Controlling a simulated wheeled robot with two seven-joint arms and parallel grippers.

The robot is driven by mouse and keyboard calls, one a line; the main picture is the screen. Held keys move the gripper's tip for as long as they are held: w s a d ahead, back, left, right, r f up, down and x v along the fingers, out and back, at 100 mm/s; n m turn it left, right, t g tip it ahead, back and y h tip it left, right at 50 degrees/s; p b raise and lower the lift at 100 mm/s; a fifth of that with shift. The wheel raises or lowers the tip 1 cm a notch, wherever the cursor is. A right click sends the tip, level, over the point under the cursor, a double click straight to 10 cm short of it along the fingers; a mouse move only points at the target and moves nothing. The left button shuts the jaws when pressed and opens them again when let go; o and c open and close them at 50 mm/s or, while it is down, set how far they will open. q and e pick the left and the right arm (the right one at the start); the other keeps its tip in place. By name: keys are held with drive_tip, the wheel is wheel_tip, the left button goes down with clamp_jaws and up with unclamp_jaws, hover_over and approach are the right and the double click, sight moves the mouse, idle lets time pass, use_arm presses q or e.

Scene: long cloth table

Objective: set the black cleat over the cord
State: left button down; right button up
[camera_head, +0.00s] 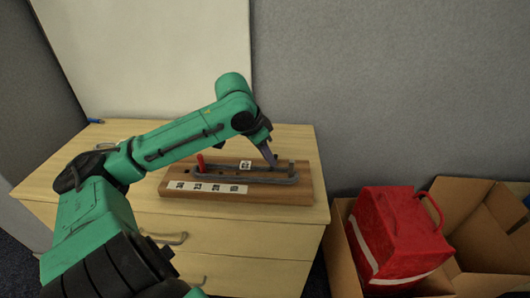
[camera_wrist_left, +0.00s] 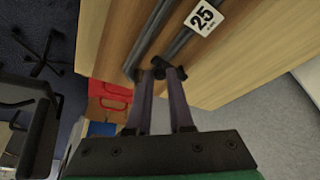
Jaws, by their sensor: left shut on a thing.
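My left gripper (camera_head: 271,160) reaches down to the right part of a brown wooden board (camera_head: 235,193). It is shut on the black cleat (camera_wrist_left: 159,66), which shows as a small dark piece between the fingertips in the left wrist view (camera_wrist_left: 166,76). The dark grey cord (camera_head: 245,181) runs as a long loop along the board; two dark strands (camera_wrist_left: 176,46) of it pass close to the cleat in the wrist view. I cannot tell whether the cleat touches the cord. The cleat is too small to make out in the head view. My right gripper is not in view.
A red peg (camera_head: 200,162) stands at the board's left and a grey post (camera_head: 291,168) at its right. A red bag (camera_head: 397,236) in a cardboard box (camera_head: 345,262) is beside the wooden drawer unit (camera_head: 240,238).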

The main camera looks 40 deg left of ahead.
use_arm(q)
drive_tip(key=c, duration=0.9)
unclamp_jaws()
drive_tip(key=shift+w, duration=0.15)
drive_tip(key=shift+o, duration=0.6)
drive_tip(key=shift+w+d+f, duration=0.1)
drive_tip(key=shift+w+f, duration=0.05)
drive_tip(key=shift+w, duration=0.15)
drive_tip(key=shift+s+r, duration=0.3)
drive_tip(key=shift+r, duration=0.05)
drive_tip(key=p+v, duration=0.1)
drive_tip(key=v, duration=1.2)
drive_tip(key=shift+r, duration=0.4)
drive_tip(key=shift+f, duration=0.1)
